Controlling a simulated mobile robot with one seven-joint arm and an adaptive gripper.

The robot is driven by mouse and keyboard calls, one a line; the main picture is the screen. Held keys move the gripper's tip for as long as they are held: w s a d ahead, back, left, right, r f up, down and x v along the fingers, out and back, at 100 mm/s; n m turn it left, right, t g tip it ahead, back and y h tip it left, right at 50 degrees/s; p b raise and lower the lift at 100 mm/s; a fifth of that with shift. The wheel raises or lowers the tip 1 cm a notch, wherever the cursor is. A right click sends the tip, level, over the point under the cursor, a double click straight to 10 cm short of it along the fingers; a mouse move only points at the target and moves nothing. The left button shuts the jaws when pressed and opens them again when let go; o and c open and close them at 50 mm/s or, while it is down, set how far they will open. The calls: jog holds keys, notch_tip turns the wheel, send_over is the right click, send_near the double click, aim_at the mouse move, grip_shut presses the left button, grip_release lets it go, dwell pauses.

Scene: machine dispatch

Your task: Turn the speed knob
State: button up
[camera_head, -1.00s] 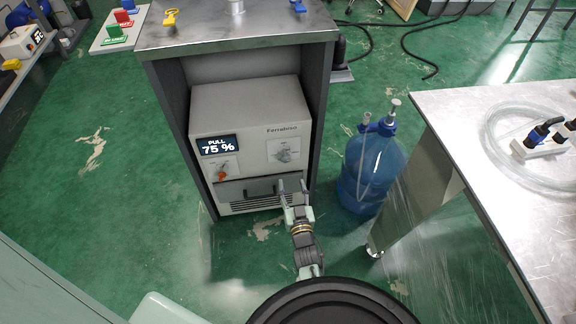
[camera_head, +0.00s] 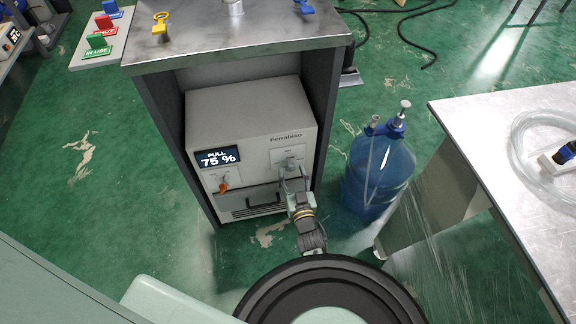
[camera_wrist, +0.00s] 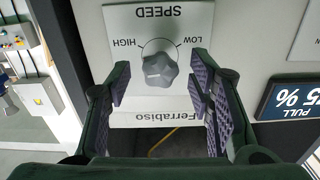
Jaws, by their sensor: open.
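The grey lobed speed knob (camera_wrist: 160,70) sits on a light panel marked SPEED, HIGH and LOW, upside down in the wrist view. The panel is on the front of the beige Ferrabiso machine (camera_head: 250,108); in the head view the knob (camera_head: 291,163) is partly covered by my gripper (camera_head: 294,180). In the wrist view my gripper (camera_wrist: 160,80) is open, with one purple-padded finger on each side of the knob. Gaps show between the fingers and the knob. The knob's exact pointer direction is hard to tell.
A display (camera_head: 218,158) reads PULL 75 %, with an orange-red knob (camera_head: 223,186) below it. A drawer handle (camera_head: 264,199) is under the panel. The machine stands inside a dark metal-topped cabinet (camera_head: 240,48). A blue water bottle (camera_head: 380,170) and a table (camera_head: 480,125) stand at the right.

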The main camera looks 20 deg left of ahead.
jog(key=shift+w+a, duration=0.2)
jog(key=shift+w, duration=0.1)
jog(key=shift+c, duration=0.2)
grip_shut()
jog(key=shift+n+b, duration=0.35)
jog(key=shift+n, duration=0.85)
jog(key=shift+o, duration=0.2)
grip_release()
jog(key=shift+r, duration=0.1)
